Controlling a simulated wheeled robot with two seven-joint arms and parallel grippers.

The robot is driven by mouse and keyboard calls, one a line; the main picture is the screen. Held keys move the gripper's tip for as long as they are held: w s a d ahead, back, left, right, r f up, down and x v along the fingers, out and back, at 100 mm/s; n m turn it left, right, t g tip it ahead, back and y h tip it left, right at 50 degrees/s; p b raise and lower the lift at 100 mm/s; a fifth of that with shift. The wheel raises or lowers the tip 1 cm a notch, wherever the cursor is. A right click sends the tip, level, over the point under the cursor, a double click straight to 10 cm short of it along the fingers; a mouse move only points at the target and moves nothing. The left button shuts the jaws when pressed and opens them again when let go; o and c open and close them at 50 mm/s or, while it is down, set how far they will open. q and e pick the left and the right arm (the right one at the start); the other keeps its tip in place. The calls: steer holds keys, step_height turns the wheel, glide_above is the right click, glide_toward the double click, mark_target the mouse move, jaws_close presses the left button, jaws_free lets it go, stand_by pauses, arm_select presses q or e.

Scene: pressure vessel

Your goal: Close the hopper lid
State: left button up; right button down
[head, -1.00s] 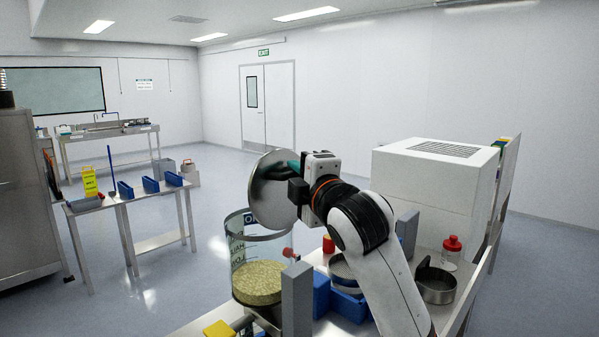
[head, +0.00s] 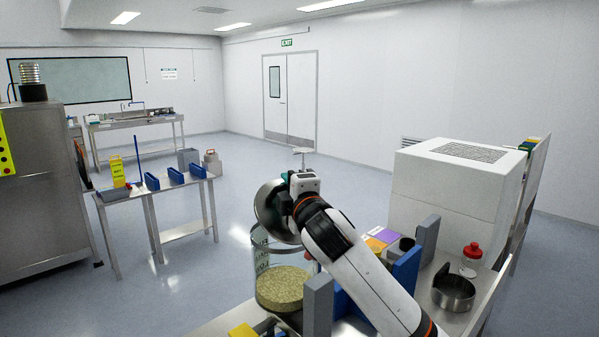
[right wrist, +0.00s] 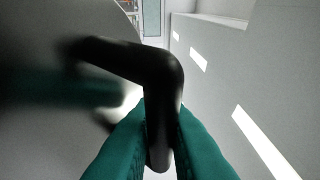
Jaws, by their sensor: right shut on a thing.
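The hopper (head: 262,262) is a clear cylinder with dark markings, partly filled with tan granules (head: 281,288). Its lid (head: 267,207) is a round grey metal disc, standing steeply tilted at the hopper's rim, so the top is open. My right gripper (head: 285,178) is at the lid's upper right side, its fingers mostly hidden in the head view. In the right wrist view, its green fingers (right wrist: 160,125) are shut on the black lid handle (right wrist: 165,85). The lid's blurred grey face (right wrist: 40,50) fills the left side there. My left gripper is not in view.
A grey upright block (head: 318,308) and a yellow item (head: 243,331) stand close to the hopper. Blue bins (head: 407,270), a red-capped jar (head: 471,258) and a metal pan (head: 454,292) are to the right. Open floor lies left of the hopper.

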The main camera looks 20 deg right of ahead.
steer(key=w+f+g+p, duration=0.1)
steer(key=w+a+f+n+g+p, duration=0.1)
steer(key=g+p, duration=0.1)
steer(key=shift+w+f, duration=0.1)
steer(key=shift+w, duration=0.3)
steer(key=f+g, duration=0.1)
steer(key=w+f+n+g, duration=0.1)
steer(key=f, duration=0.1)
steer(key=w+a+f+g+p, duration=0.1)
steer(key=f+g, duration=0.1)
steer(key=shift+w, duration=0.25)
steer(key=shift+d+f, duration=0.1)
steer(key=c, duration=1.9)
jaws_free()
steer(key=o, duration=0.4)
steer(key=shift+s+r, duration=0.2)
steer(key=shift+o, duration=0.2)
